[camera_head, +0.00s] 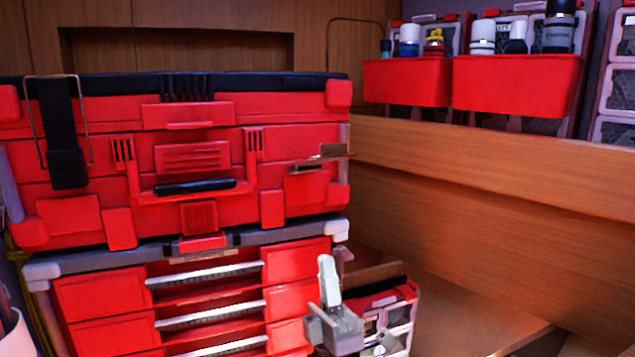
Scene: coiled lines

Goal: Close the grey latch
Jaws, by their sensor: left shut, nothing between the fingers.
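A large red toolbox (75,155) with a black lid edge stands at the left. On its right front, a thin grey-brown latch piece (322,157) sticks out sideways past the box edge, standing off the face; I take it to be the grey latch. My left gripper (326,262) is at the lower middle, its pale fingers pointing up and shut with nothing in them. It is below the latch and apart from it. My right gripper is out of view.
A black latch with a wire loop (66,165) hangs on the toolbox's left front. Below is a red drawer unit (98,295) with silver handles. A small red organizer (400,297) stands behind my gripper. Wooden panels (480,170) and red bins (515,88) fill the right.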

